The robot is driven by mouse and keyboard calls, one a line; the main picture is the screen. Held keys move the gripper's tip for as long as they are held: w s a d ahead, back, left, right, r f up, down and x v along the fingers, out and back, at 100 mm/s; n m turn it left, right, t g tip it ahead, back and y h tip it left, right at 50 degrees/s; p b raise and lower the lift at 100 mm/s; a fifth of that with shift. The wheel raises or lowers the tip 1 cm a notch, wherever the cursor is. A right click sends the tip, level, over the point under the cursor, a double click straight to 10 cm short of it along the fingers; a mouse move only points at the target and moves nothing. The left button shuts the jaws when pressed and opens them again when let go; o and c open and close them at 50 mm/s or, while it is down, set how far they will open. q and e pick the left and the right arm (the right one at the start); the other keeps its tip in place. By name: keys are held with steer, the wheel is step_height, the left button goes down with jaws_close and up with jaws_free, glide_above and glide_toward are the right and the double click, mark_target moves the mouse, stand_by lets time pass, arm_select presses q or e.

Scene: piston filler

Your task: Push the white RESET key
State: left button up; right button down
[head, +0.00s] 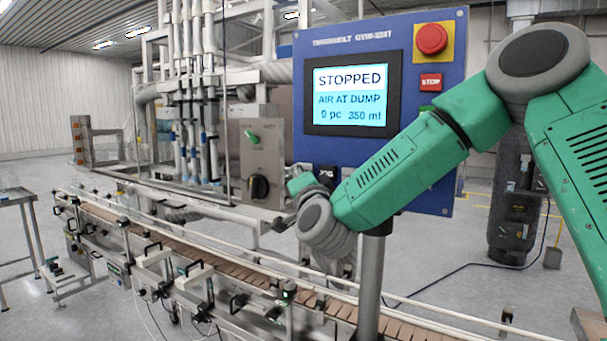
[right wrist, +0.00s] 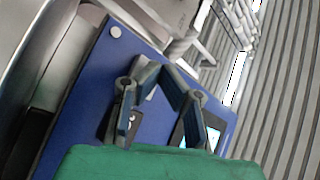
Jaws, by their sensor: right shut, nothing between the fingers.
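The blue control panel (head: 455,70) stands upright on a post. The white RESET key cannot be made out in the head view; my right forearm covers part of the panel's lower half. In the right wrist view a small pale patch (right wrist: 151,94) shows on the blue panel between my finger links; I cannot tell whether it is the key. My right gripper (head: 282,224) is near the panel's lower left corner, mostly hidden by my wrist. In the right wrist view its fingers (right wrist: 158,72) converge over the panel, empty. Contact cannot be told. My left gripper is out of view.
The screen (head: 350,93) reads STOPPED. A red mushroom button (head: 431,39), a red STOP key (head: 431,82) and a dark JOG key (head: 326,173) are on the panel. A conveyor (head: 200,243) runs below. A grey box with a black knob (head: 260,187) stands left of the panel.

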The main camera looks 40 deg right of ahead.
steer(key=shift+s+a, duration=0.15)
steer(key=shift+a, duration=0.2)
steer(key=shift+s+a+b, duration=0.2)
steer(key=shift+s+a, duration=0.1)
steer(key=shift+a, duration=0.5)
steer(key=shift+s+a+b, duration=0.2)
steer(key=shift+s+a, duration=0.15)
steer(key=shift+a, duration=0.5)
steer(key=shift+s+a+b, duration=0.2)
steer(key=shift+s+a, duration=0.1)
steer(key=shift+a, duration=0.5)
steer(key=shift+d, duration=0.1)
